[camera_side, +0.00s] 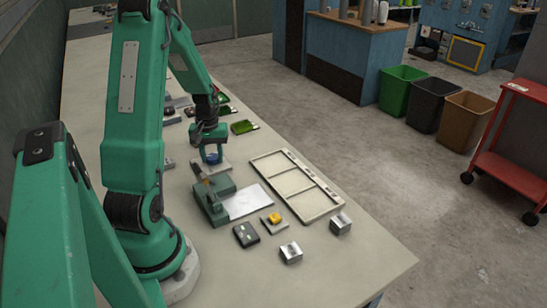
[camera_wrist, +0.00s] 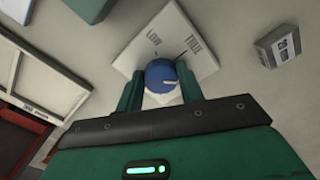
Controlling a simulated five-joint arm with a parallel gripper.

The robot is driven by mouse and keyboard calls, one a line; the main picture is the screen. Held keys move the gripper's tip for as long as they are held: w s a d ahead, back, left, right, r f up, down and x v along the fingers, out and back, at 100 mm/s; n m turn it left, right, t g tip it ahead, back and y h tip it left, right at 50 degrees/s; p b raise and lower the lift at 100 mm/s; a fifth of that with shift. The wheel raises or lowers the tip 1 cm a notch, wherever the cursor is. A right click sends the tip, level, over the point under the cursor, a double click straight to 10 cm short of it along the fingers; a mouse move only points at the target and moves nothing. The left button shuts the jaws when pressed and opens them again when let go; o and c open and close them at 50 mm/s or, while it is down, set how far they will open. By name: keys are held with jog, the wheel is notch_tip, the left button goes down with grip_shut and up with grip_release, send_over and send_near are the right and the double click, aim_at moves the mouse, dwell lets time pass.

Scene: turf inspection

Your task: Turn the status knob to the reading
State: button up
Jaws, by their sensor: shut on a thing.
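In the side view my gripper (camera_side: 211,148) points down over the blue knob (camera_side: 212,158) and the pale plate (camera_side: 224,167).
A green fixture (camera_side: 211,207) with a white sheet (camera_side: 248,201) stands close in front of the plate. A cream divided tray (camera_side: 333,206), a dark box (camera_side: 246,235), a yellow piece (camera_side: 275,218) and metal blocks (camera_side: 291,253) lie nearby. The table's front right corner is clear.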

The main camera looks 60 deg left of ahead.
aim_at(212, 157)
jog(key=shift+a+m, duration=0.1)
jog(key=shift+m, duration=1.1)
jog(key=o, duration=1)
jog(key=shift+r, duration=0.1)
jog(key=shift+r, duration=3.85)
